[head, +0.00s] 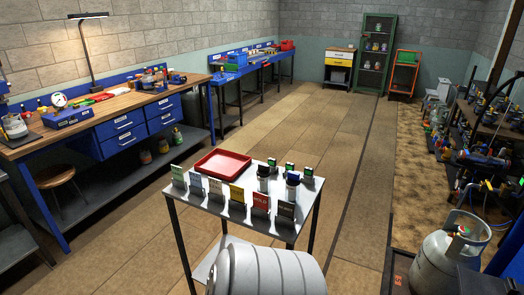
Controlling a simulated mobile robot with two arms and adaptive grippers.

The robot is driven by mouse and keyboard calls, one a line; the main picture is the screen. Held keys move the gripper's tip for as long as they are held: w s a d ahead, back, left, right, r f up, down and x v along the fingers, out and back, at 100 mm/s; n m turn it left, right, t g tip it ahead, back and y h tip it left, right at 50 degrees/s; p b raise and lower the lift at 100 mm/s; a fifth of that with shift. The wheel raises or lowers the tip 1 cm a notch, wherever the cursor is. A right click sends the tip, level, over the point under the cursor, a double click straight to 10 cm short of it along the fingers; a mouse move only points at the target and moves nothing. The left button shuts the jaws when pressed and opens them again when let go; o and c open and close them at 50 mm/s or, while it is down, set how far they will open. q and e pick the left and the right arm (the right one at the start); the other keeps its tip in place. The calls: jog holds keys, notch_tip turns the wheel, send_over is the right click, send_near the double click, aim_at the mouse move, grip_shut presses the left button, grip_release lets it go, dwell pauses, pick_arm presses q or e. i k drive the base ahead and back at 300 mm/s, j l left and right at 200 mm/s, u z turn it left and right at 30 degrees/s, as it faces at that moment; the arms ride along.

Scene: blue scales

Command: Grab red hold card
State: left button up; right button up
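The red hold card (261,200) stands upright in a small holder near the front edge of a small metal table (228,222). Pale lettering shows on its upper part. It is in a row of several standing cards. A yellow card (237,194) is directly to its left and a dark grey card (286,210) to its right. Pale and green cards (178,176) stand farther left. Neither of my grippers shows in the head view.
A red tray (222,162) lies behind the cards on the left. Dark-topped containers (292,184) and small green-marked items (308,172) stand behind the red card. A blue workbench (120,110) lines the left wall. A gas cylinder (450,258) stands at right. Floor beyond the table is open.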

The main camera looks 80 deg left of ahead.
aim_at(260, 201)
jog(key=u, duration=2.15)
